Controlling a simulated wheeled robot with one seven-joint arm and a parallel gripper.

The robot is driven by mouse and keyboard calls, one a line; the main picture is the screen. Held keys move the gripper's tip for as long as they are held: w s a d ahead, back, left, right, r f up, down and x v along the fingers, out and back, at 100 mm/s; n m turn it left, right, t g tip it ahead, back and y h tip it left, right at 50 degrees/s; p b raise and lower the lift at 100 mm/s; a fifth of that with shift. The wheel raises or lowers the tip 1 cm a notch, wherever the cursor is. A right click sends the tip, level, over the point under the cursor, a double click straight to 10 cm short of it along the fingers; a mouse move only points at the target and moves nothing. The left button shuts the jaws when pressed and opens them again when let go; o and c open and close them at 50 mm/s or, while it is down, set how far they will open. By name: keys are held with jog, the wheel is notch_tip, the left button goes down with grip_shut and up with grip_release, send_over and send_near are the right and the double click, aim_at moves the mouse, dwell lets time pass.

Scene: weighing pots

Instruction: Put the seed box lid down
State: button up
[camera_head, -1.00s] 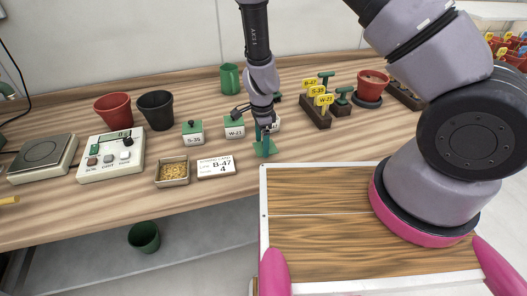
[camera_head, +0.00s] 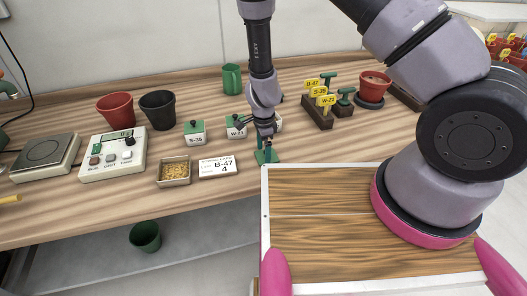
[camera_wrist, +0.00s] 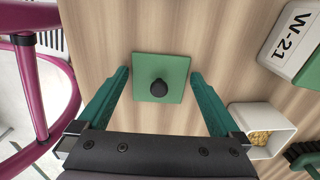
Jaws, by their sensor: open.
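The seed box lid (camera_wrist: 174,64) is a flat green square with a dark round knob (camera_wrist: 159,88). It appears to lie flat on the wooden bench, knob up. In the head view the lid (camera_head: 261,158) shows near the bench's front edge, partly hidden by my gripper (camera_head: 267,146). In the wrist view my gripper (camera_wrist: 159,76) is open, one teal finger on each side of the lid, with gaps between. An open white seed box (camera_wrist: 281,143) with seeds stands to the right in the wrist view.
A lidded W-21 box (camera_wrist: 283,38) is close by; a lidded S-35 box (camera_head: 194,138), a seed tray (camera_head: 174,182) and a B-47 card (camera_head: 218,172) are to the left in the head view. A marker holder (camera_head: 317,121) stands to the right.

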jog(key=w+d+r+n+t+y, duration=0.15)
jog(key=d+r, duration=0.25)
jog(key=r, duration=1.4)
jog(key=d+r+n+y, duration=0.3)
jog(key=d+r, duration=0.2)
jog(key=r, duration=1.4)
jog(key=s+d+r+n+t+h, duration=0.2)
jog(key=s+d+r+n+t, duration=0.3)
jog(key=s+d+r, duration=0.8)
notch_tip(320, 180, up, 3)
jog(key=shift+s+d+r+n+t, duration=0.15)
jog(key=shift+s+d+n+t, duration=0.15)
jog(key=shift+d+n, duration=0.45)
